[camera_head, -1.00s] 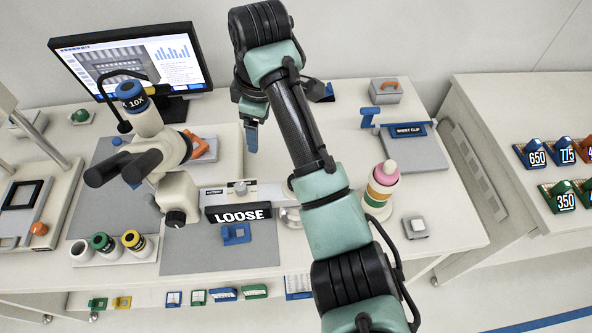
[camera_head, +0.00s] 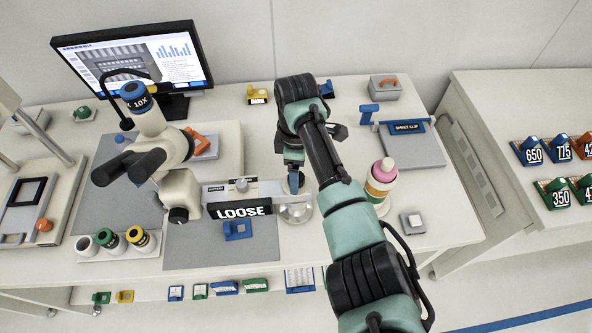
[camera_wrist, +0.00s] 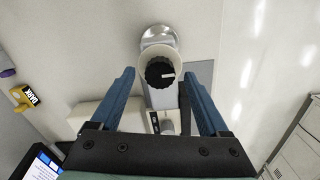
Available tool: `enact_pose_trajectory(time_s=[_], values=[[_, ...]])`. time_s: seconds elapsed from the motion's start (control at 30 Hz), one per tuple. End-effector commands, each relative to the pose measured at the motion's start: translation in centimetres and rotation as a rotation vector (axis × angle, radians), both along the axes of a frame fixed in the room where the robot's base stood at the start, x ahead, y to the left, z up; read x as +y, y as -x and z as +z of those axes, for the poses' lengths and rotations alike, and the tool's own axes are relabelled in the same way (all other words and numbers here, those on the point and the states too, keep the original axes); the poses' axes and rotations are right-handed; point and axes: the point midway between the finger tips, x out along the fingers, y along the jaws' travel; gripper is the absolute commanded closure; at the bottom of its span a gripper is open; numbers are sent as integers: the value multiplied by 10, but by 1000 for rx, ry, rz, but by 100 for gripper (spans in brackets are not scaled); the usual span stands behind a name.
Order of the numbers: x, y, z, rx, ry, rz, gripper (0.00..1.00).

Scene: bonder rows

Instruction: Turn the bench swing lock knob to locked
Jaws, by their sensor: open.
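The lock knob (camera_wrist: 158,72) is round, black and ridged, with a white mark pointing right in the wrist view. It sits on a pale post on the swing arm (camera_wrist: 160,98). My gripper (camera_wrist: 161,84) is open, its blue fingers on either side of the knob in that view; contact cannot be told. In the head view my gripper (camera_head: 293,183) is over the right end of the swing arm (camera_head: 265,190), hiding the knob. A black sign reading LOOSE (camera_head: 240,209) stands left of it. A round metal base (camera_head: 296,213) shows below.
The microscope (camera_head: 155,150) stands left of the arm. A pink, orange and green stacked bottle (camera_head: 382,176) is close on the right. A yellow block (camera_head: 257,93) is behind; in the wrist view its label reads DARK (camera_wrist: 28,97).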

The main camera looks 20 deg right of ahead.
Motion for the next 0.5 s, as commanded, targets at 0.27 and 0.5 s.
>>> enact_pose_trajectory(time_s=[0.27, 0.5], values=[[0, 0, -14, -1, 0, 0, 21], [0, 0, -14, -1, 0, 0, 32]])
